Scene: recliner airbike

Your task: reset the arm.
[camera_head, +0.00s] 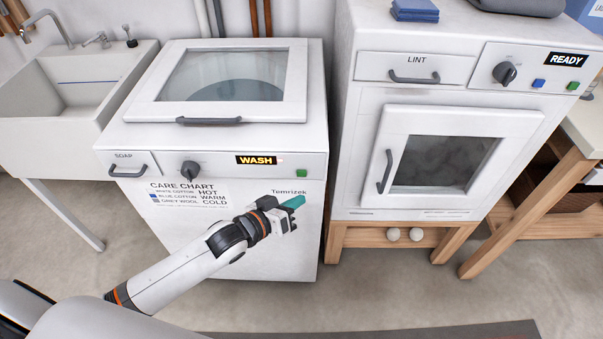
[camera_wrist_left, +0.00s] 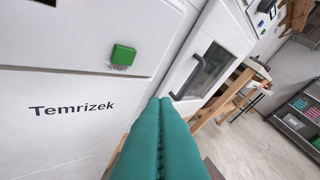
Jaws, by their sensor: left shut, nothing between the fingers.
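My left gripper (camera_head: 292,203), with teal fingers, is in front of the washer's lower right front, below its green button. In the left wrist view its two teal fingers (camera_wrist_left: 160,104) lie side by side, shut and empty. The washer (camera_head: 215,150) has a closed top lid with a window, and its display reads WASH. Its green button (camera_head: 301,173) also shows in the left wrist view (camera_wrist_left: 123,55), up and left of the fingertips. I cannot tell whether the fingers touch the washer. My right gripper is in neither view.
The dryer (camera_head: 350,130) stands right of the washer on a wooden stand (camera_head: 395,236), its door closed and display reading READY. A white sink (camera_head: 60,95) is at the left. A wooden table (camera_head: 575,130) is at the right. The floor in front is mostly bare.

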